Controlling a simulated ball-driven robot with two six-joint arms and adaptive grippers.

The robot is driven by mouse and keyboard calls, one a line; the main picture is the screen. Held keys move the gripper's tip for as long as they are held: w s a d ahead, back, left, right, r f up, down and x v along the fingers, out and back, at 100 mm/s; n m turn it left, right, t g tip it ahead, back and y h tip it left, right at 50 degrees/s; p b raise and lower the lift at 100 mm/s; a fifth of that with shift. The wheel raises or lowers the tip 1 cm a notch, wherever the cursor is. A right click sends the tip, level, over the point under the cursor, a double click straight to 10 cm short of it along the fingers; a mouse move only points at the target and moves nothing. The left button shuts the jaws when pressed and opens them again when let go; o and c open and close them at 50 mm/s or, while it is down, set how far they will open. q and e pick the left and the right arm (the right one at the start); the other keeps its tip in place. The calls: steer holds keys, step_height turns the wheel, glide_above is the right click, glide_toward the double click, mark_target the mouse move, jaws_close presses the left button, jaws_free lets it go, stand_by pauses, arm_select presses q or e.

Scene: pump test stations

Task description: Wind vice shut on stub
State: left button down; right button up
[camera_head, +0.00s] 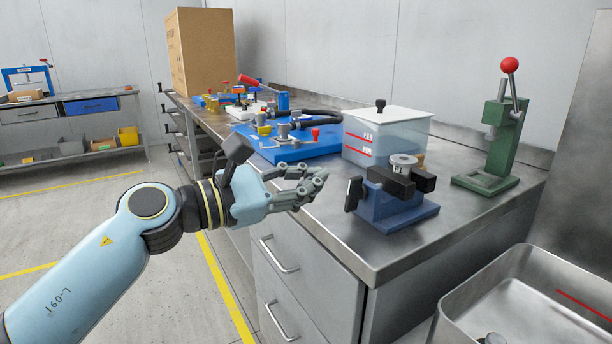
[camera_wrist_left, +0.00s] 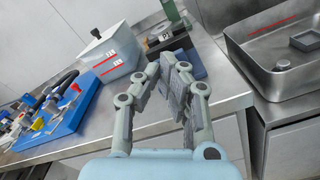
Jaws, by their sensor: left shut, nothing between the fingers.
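The blue vice (camera_head: 385,210) with black jaws stands near the front edge of the steel bench. A short grey round stub (camera_head: 403,160) sits upright at its jaws; I cannot tell how tightly they close on it. A black handle (camera_head: 354,192) shows on the vice's left side. My left gripper (camera_head: 320,178) is shut and empty, left of the handle with a small gap in the picture. In the left wrist view, the gripper (camera_wrist_left: 167,68) partly covers the vice (camera_wrist_left: 190,66). My right gripper is not in view.
A clear lidded tank (camera_head: 385,136) stands behind the vice, and a green press (camera_head: 495,150) with a red knob stands to its right. Blue pump boards (camera_head: 310,150) lie farther left. A steel sink (camera_head: 520,310) is at the front right. Bare bench lies around the vice.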

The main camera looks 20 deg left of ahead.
mark_target(352, 180)
arm_select(q)
steer(key=x, duration=0.6)
steer(key=shift+w+d, duration=0.1)
steer(key=shift+f+b, duration=0.65)
steer(key=shift+f, duration=0.15)
stand_by(0.5)
steer(key=shift+s+d+f, duration=0.1)
steer(key=shift+s+d, duration=0.05)
steer(key=shift+s, duration=0.05)
steer(key=shift+s+d+f, duration=0.35)
steer(key=shift+s+d, duration=0.1)
steer(key=shift+d, duration=0.15)
steer(key=shift+s+d+f, duration=0.45)
steer(key=shift+d+f, duration=0.05)
steer(key=shift+f, duration=0.05)
stand_by(0.3)
steer(key=shift+r, duration=0.1)
stand_by(0.3)
